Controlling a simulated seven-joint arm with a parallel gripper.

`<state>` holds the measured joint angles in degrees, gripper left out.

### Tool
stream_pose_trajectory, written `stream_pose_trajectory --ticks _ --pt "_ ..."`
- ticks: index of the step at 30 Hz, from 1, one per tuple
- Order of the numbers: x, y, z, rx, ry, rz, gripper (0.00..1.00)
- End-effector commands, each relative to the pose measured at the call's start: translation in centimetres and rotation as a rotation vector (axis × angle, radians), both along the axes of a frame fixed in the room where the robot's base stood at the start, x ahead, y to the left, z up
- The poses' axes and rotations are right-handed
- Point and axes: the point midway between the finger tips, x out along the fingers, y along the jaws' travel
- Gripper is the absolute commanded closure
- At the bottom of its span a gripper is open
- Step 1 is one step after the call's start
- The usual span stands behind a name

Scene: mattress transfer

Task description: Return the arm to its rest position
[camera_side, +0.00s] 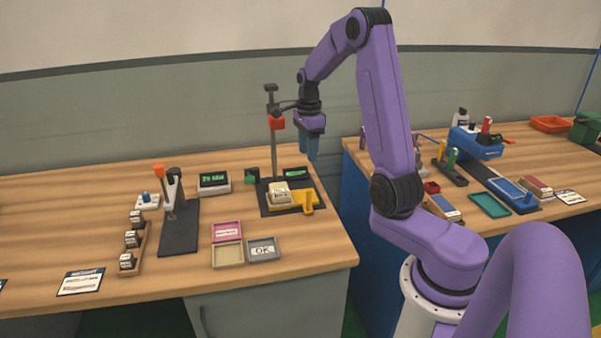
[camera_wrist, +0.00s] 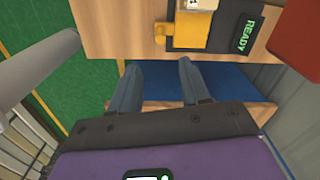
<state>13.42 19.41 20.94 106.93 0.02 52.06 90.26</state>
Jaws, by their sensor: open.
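My gripper (camera_side: 311,146) hangs pointing down from my purple arm, in the air beside the right end of the left bench (camera_side: 330,238). In the wrist view my gripper (camera_wrist: 155,82) shows two blue-grey fingers standing apart with nothing between them. Below them are the bench edge, a blue surface and green floor. The fingers are clear of the bench-top things.
A black stand with a red part (camera_side: 277,123) rises close left of my gripper. Its base carries a yellow fixture (camera_side: 308,203) and a READY display (camera_wrist: 247,35). A second bench with a blue machine (camera_side: 476,143) and trays stands right. A gap separates the benches.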

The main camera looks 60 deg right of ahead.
Motion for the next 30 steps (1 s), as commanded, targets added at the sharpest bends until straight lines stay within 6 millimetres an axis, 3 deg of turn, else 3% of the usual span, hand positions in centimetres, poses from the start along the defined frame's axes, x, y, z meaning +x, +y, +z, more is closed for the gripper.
stream_pose_trajectory --ticks 8,14,23,30 --pt "1.1 6.3 1.1 -0.002 -0.005 0.397 0.54" --pt "0.5 11.8 1.9 -0.004 -0.007 0.765 0.54" --pt "-2.9 19.1 2.9 -0.008 -0.013 1.318 0.54" --pt "-7.4 23.6 3.4 -0.010 -0.018 1.760 0.54"
